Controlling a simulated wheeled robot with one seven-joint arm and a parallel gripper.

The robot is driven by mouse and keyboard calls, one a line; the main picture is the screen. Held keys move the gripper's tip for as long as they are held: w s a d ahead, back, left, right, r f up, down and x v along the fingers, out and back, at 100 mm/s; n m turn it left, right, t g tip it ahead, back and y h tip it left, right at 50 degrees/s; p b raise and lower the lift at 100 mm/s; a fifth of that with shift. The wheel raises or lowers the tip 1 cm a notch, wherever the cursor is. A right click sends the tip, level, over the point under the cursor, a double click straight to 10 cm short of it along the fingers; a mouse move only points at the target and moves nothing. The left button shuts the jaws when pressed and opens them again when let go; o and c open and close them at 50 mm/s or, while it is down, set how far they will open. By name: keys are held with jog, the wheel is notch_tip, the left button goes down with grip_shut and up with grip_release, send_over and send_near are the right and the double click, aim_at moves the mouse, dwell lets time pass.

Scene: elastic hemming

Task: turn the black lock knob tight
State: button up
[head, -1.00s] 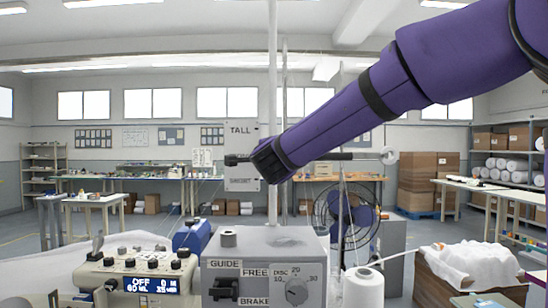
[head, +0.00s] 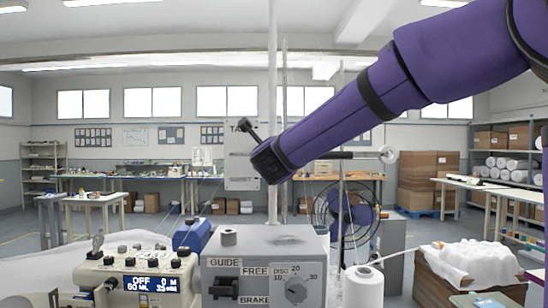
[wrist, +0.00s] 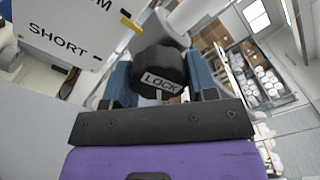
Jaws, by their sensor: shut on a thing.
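The black lock knob (wrist: 162,68), with a white LOCK label, is in the middle of the wrist view. The two blue fingers of my gripper (wrist: 160,88) sit on either side of it and are shut on it. In the head view, the black end of my gripper (head: 268,162) is in front of the white size plate (head: 241,172) by the upright pole. My own arm and wrist hide the knob there.
The white plate (wrist: 65,30) reads SHORT in the wrist view. Below my arm stands a grey box (head: 262,248) with a dial and switches. A cream control unit (head: 135,275) is at the left, a white thread cone (head: 363,288) at the right. A fan (head: 345,215) stands behind.

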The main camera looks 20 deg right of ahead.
jog(key=shift+m, duration=1.1)
jog(key=o, duration=0.9)
jog(key=shift+o, duration=0.2)
jog(key=v, duration=1)
jog(key=shift+s, duration=0.4)
jog(key=shift+a, duration=0.1)
